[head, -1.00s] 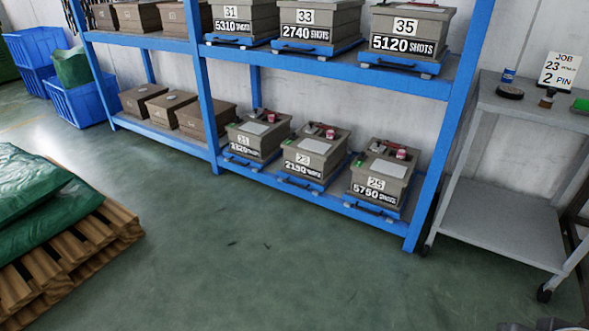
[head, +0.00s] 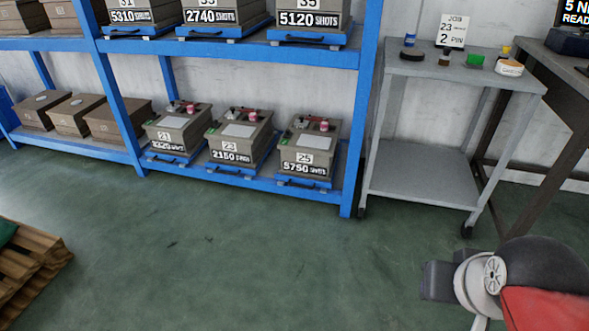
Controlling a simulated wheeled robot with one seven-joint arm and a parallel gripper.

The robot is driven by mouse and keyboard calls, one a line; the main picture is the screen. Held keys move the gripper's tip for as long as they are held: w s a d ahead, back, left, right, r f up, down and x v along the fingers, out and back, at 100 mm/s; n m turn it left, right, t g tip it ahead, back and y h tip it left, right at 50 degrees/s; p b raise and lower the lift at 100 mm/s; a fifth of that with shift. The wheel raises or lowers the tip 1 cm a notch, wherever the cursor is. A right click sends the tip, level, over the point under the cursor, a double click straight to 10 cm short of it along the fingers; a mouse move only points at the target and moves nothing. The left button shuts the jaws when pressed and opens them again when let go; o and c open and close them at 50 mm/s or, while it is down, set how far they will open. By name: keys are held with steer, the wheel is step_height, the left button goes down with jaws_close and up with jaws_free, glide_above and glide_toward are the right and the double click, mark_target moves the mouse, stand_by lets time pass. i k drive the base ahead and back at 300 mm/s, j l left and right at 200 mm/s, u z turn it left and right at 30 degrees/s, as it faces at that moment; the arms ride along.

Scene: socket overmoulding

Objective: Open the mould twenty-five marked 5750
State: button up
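The mould marked 25 and 5750 shots (head: 308,150) is a grey-brown box on a blue tray with a dark handle. It sits at the right end of the lower shelf. Its top carries a pale plate, a green piece and a red-pink piece. Its lid looks closed. Mould 23, marked 2150 (head: 238,140), and mould 21 (head: 177,132) stand to its left. Part of my arm shows at the bottom right, well short of the shelf. My gripper's fingers cannot be made out.
The blue rack (head: 346,185) has more moulds on its upper shelf. A grey trolley (head: 420,175) stands right of it, with a job card (head: 452,31) reading 23 and 2 PIN. A wooden pallet (head: 40,262) lies at the left. The green floor between is clear.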

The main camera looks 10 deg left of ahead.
mark_target(311, 156)
steer(key=i+j, duration=0.8)
steer(key=i, duration=0.1)
